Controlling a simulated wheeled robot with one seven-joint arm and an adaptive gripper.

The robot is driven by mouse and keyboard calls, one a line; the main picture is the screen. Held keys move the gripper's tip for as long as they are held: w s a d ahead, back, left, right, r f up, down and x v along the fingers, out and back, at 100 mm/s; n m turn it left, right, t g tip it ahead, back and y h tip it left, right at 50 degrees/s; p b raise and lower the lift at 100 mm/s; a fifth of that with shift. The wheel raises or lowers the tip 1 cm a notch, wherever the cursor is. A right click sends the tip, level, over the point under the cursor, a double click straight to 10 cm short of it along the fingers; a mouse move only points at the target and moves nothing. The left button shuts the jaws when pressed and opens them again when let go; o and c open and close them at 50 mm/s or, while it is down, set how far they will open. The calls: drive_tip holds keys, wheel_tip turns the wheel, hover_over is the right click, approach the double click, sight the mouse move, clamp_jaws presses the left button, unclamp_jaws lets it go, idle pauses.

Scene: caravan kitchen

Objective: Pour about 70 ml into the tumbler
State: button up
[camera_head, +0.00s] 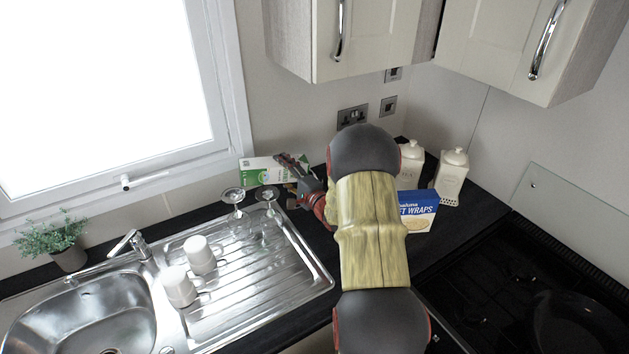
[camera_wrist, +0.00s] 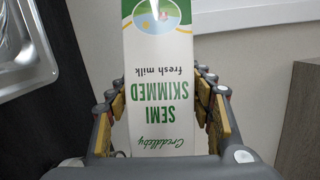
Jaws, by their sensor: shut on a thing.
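My gripper (camera_head: 290,172) is shut on a white and green milk carton (camera_head: 262,171), over the back of the counter below the window corner. In the head view the carton lies close to level, its long side across the picture. In the wrist view its printed face (camera_wrist: 158,85) reads "semi skimmed fresh milk" upside down, between the two fingers (camera_wrist: 160,115). No stream of milk shows. I cannot clearly make out a tumbler. Clear stemmed glasses (camera_head: 233,197) stand just below the carton in the head view, at the drainer's back edge.
Two white cups (camera_head: 201,254) stand on the steel drainer (camera_head: 285,290), beside the sink (camera_head: 100,318). A plant (camera_head: 52,242) stands at the far left. A dark hob (camera_head: 510,285) is at the right.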

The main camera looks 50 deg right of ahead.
sight(279, 179)
drive_tip(key=shift+w+a+r, duration=0.1)
drive_tip(key=shift+w+a, duration=0.05)
drive_tip(key=shift+a, duration=0.2)
idle(1.5)
drive_tip(key=f+n+b, duration=0.1)
drive_tip(key=f+n+g+b, duration=0.1)
drive_tip(key=f+n+b, duration=0.1)
drive_tip(key=b, duration=0.1)
drive_tip(key=shift+w+a+f, duration=0.1)
drive_tip(key=shift+a+f, duration=0.15)
drive_tip(key=shift+f, duration=0.05)
drive_tip(key=shift+w+a+n+g, duration=0.1)
drive_tip(key=shift+n+g, duration=0.2)
drive_tip(key=shift+n, duration=0.1)
drive_tip(key=shift+a+f+n+b, duration=0.1)
drive_tip(key=shift+f+n+b, duration=0.25)
drive_tip(key=shift+b, duration=0.3)
drive_tip(key=shift+r+g+p, duration=0.2)
drive_tip(key=shift+g+p, duration=0.1)
drive_tip(key=shift+n, duration=0.35)
